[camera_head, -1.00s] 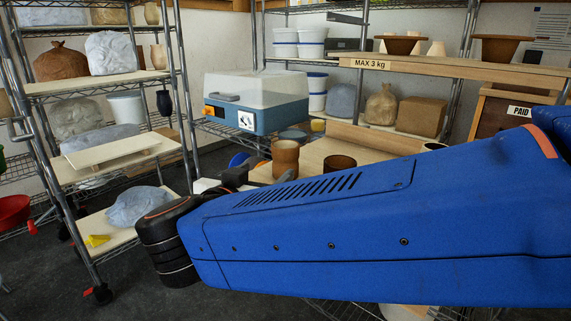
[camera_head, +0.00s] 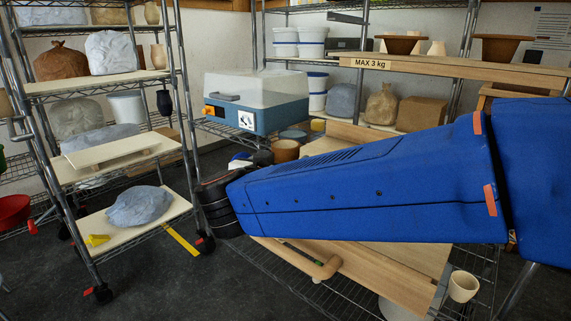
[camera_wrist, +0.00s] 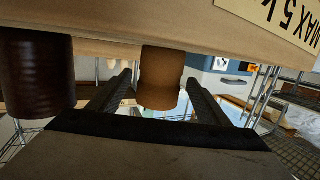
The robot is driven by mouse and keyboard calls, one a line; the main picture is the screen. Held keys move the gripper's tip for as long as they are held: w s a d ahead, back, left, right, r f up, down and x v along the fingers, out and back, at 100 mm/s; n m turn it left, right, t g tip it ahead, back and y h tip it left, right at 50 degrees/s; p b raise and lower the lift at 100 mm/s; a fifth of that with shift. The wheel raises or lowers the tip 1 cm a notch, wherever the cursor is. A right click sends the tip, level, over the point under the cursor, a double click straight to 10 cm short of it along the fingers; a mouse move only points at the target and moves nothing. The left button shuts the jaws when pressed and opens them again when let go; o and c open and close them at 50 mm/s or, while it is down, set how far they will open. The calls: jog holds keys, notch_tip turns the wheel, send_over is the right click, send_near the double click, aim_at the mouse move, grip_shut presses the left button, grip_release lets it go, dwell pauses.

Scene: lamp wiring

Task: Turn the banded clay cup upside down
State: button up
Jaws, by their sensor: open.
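A brown clay cup (camera_head: 286,151) stands on the wooden bench behind my blue arm in the head view, its lower part partly hidden. In the wrist view a brown clay cup (camera_wrist: 160,80) with a faint band shows between the fingers of my gripper (camera_wrist: 158,90). The fingers are apart, with a gap on each side of the cup, and I see no contact. How deep the cup sits between them is hard to tell. A darker, glossy brown cup (camera_wrist: 36,75) is left of the gripper.
A wooden board (camera_wrist: 110,20) with a MAX 5 label (camera_wrist: 268,20) crosses the top of the wrist view. A blue machine with a clear lid (camera_head: 255,115) stands behind the bench. A small pale cup (camera_head: 463,286) is at front right. Shelving (camera_head: 115,155) stands at left.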

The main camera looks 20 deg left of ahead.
jog(key=shift+w, duration=0.15)
jog(key=shift+c, duration=0.4)
jog(key=c, duration=1.2)
